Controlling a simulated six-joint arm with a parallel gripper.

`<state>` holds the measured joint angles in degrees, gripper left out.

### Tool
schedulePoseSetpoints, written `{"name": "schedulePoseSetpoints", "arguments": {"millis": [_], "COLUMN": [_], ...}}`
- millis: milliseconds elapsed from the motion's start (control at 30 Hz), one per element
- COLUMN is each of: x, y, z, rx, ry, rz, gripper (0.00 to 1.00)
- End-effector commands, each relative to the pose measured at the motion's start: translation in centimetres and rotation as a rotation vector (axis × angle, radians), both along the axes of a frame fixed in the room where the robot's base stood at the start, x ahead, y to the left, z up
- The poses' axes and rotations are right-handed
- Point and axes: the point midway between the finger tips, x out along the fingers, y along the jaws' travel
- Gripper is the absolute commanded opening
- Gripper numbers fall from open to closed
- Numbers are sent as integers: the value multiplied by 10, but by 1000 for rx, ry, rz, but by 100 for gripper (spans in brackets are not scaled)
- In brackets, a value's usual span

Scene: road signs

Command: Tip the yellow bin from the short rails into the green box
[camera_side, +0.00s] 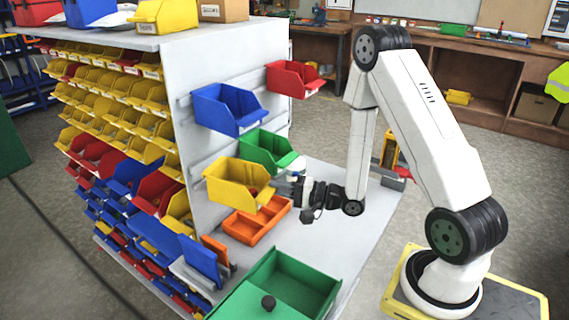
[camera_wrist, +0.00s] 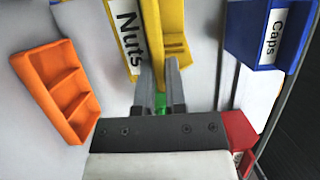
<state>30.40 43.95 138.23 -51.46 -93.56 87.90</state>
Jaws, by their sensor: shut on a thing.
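The yellow bin (camera_side: 237,185) is at the short rails on the side panel, above the orange tray. In the wrist view the yellow bin (camera_wrist: 170,35) carries a "Nuts" label, and my gripper (camera_wrist: 159,75) is shut on its front wall. In the side view my gripper (camera_side: 284,188) meets the bin's right end. The bin looks about upright; whether it still touches the rail I cannot tell. The green box (camera_side: 280,285) stands open on the grey table at the front, with a dark round knob at its near side. Its floor looks empty where visible.
An orange divided tray (camera_side: 256,220) lies on the table below the bin; it also shows in the wrist view (camera_wrist: 60,88). A blue bin (camera_side: 230,108), a red bin (camera_side: 294,79) and a green bin (camera_side: 267,150) hang nearby. The table's right part (camera_side: 345,225) is clear.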

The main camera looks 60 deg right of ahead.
Motion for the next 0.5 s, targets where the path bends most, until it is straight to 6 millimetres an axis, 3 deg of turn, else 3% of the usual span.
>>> {"name": "schedulePoseSetpoints", "arguments": {"millis": [500], "x": [-19], "y": [22], "z": [-29], "rx": [-5], "ry": [15], "rz": [429], "gripper": [0]}}
